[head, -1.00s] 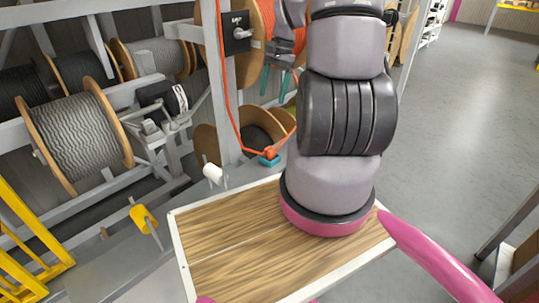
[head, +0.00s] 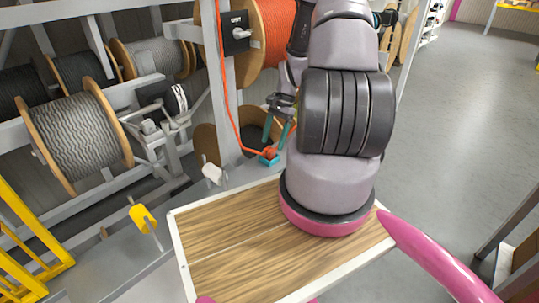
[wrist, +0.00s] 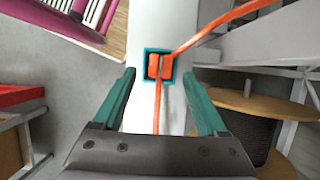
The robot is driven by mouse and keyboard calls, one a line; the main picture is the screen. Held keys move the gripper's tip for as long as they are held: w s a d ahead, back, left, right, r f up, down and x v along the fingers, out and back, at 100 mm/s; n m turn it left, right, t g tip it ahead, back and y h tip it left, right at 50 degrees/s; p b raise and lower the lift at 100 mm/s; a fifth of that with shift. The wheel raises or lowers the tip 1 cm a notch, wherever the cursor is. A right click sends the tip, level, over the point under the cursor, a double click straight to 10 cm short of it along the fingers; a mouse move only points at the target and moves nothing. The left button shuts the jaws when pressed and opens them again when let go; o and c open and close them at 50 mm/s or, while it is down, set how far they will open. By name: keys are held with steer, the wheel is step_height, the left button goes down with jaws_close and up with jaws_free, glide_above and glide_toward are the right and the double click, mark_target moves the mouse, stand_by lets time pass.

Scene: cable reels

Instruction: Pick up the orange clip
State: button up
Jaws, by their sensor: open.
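The orange clip (wrist: 160,66) sits in a teal square holder (wrist: 147,52) on a pale ledge, with an orange cord running from it. In the head view, the clip (head: 270,152) and the teal holder (head: 267,161) show at the foot of the rack's post. My gripper (head: 273,144) is open, its two teal fingers pointing down just above the clip. In the wrist view, my gripper (wrist: 158,75) has one finger on each side of the clip's line, with clear space between them. I cannot tell how far the tips are above it.
The orange cord (head: 230,105) hangs down beside the rack post (head: 229,75). A white roller (head: 213,173) stands left of the holder. Cable reels (head: 75,138) fill the rack at left. Open floor (head: 450,110) lies to the right.

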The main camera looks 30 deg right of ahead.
steer(key=x, duration=0.3)
steer(key=shift+a+f, duration=0.15)
steer(key=shift+c, duration=0.3)
jaws_close()
step_height(320, 180, up, 10)
stand_by(0.4)
step_height(320, 180, up, 5)
glide_above(270, 148)
stand_by(0.7)
